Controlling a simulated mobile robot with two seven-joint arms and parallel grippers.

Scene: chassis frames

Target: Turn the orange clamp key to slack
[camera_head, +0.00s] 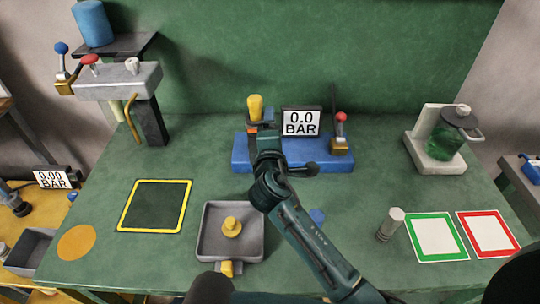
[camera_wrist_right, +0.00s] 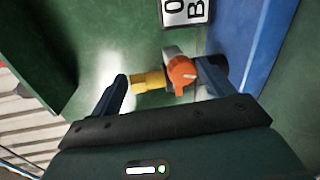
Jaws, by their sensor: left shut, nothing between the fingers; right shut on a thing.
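A yellow metal piece (camera_wrist_right: 148,82) sits beside the key.
A grey tray (camera_head: 205,235) with a yellow part stands left of my right arm. A red-handled valve (camera_head: 341,130) stands on the block's right. A green jar (camera_head: 446,142), a small cylinder (camera_head: 389,225) and two framed cards are at right.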

